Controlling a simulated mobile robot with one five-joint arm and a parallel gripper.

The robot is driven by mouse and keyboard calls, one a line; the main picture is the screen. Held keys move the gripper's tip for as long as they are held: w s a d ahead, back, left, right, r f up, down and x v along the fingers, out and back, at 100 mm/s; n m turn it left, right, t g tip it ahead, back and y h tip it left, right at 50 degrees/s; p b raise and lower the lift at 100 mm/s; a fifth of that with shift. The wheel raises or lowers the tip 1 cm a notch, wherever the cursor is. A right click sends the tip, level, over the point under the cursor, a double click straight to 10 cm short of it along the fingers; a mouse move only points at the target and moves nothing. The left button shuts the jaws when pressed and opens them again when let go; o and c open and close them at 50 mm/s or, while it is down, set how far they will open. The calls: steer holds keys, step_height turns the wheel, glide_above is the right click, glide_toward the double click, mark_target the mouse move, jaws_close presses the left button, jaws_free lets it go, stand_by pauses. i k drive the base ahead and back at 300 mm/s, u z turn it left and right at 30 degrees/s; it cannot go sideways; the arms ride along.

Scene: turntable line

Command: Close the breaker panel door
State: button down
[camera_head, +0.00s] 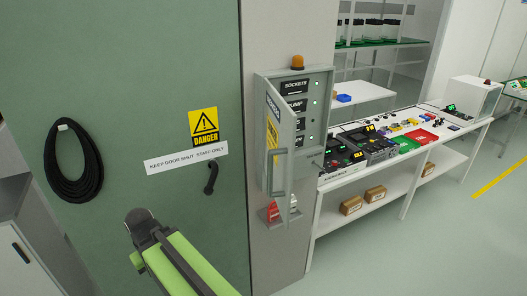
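The breaker panel (318,82) is a grey box on the wall, with an orange lamp on top. Its grey door (282,150) stands open, swung out from the box, and shows a yellow warning label and a vertical handle (275,172). Past the door, labelled rows with green lights show inside the box, one reading SOCKETS. The door hides part of the interior. My green and dark grey arm is at the bottom left, apart from the door. I cannot make out my gripper's fingers in this view.
A green wall door with a danger sign (203,122), a black handle (211,177) and a coiled black hose (73,161) fills the left. A white workbench (345,179) with devices stands right of the panel. Grey floor (440,245) is clear in front of it.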

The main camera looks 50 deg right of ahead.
mark_target(280, 121)
steer(key=u, duration=4.4)
steer(key=i, duration=0.1)
steer(key=z, duration=2.2)
steer(key=i, duration=1.25)
steer(key=z, duration=2.3)
